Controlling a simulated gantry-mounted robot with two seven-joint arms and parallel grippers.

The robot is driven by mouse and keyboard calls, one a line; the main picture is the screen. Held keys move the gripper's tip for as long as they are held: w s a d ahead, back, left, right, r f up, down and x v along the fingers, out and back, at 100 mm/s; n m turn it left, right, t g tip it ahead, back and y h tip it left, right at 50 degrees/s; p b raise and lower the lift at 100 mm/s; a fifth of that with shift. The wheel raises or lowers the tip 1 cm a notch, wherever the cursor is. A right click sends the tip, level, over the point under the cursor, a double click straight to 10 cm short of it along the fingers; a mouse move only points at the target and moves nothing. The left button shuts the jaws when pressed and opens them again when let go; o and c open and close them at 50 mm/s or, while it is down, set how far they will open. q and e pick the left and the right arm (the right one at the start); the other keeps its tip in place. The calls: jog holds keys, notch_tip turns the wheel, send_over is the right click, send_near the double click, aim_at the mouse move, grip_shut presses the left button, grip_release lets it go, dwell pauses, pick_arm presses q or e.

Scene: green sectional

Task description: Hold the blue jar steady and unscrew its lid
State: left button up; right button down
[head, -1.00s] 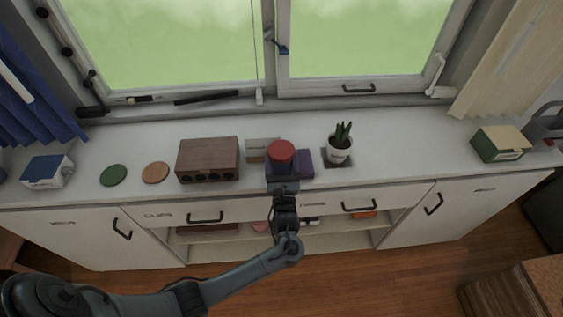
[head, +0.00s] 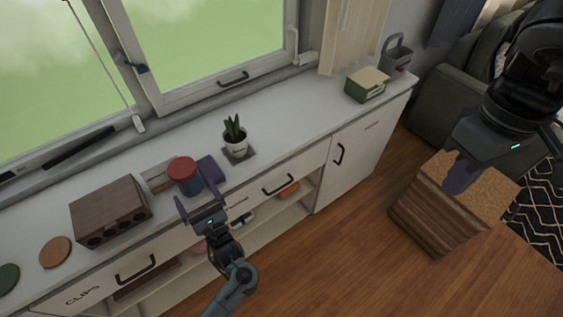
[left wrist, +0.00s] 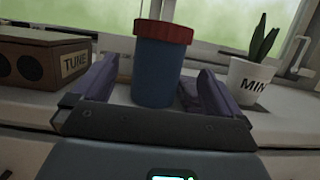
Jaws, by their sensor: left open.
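The blue jar (head: 189,187) with its red lid (head: 182,167) stands upright near the front of the white counter. In the left wrist view, the jar (left wrist: 157,80) and lid (left wrist: 164,31) show upright ahead, between the finger lines. My left gripper (head: 202,202) is open at the jar's front side, its purple fingers pointing towards it. I cannot tell whether they touch it. My right gripper (head: 459,176) is at the right, above a wooden block and far from the jar. Its finger gap is not visible.
A brown wooden box (head: 110,210) stands left of the jar. A green box (head: 367,85) sits at the counter's right. The wooden block (head: 440,215) stands on the floor.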

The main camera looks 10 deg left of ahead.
pick_arm(q)
jog(key=shift+v, duration=2.75)
